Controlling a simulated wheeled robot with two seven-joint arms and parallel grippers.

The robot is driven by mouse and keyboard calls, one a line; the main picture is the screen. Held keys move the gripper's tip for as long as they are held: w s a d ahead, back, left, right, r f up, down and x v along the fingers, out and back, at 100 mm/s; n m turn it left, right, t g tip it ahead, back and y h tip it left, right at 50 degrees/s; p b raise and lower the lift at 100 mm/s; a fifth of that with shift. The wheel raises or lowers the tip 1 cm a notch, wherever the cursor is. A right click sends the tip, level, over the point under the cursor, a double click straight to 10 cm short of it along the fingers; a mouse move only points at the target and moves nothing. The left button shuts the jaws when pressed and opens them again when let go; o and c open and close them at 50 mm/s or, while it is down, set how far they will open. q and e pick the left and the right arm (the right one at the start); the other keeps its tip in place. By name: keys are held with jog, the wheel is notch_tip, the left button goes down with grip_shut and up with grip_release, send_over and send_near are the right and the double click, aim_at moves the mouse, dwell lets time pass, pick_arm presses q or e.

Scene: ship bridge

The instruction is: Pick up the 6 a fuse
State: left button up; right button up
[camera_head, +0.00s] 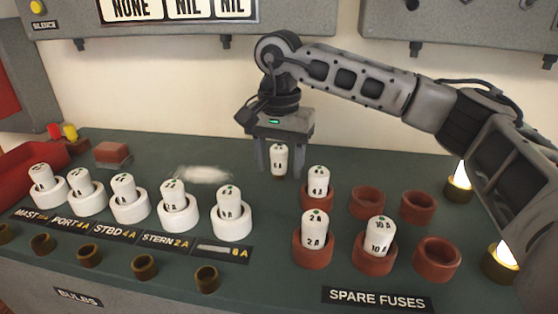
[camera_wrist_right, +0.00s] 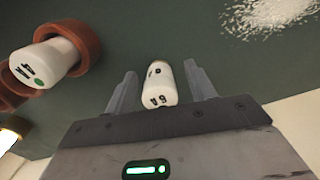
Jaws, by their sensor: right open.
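The white 6 A fuse (camera_head: 279,158) is upright in the head view, between the two fingers of my right gripper (camera_head: 280,174), behind the spare fuse sockets. In the right wrist view the fuse (camera_wrist_right: 160,84) lies between the fingers (camera_wrist_right: 160,69), with a visible gap on each side. The right gripper is open and points down at the console. I cannot tell whether the fuse's lower end touches the console top. My left gripper is not in view.
White spare fuses marked 4 A (camera_head: 318,180), 2 A (camera_head: 314,227) and 10 A (camera_head: 380,232) stand in red-brown sockets. An empty socket (camera_head: 437,259) is at right. Several white fuse holders line the left, beside a red block (camera_head: 112,153). White grains (camera_wrist_right: 272,14) lie on the console.

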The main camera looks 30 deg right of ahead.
jog(key=c, duration=1.1)
jog(key=shift+o, duration=0.2)
jog(key=shift+r, duration=0.1)
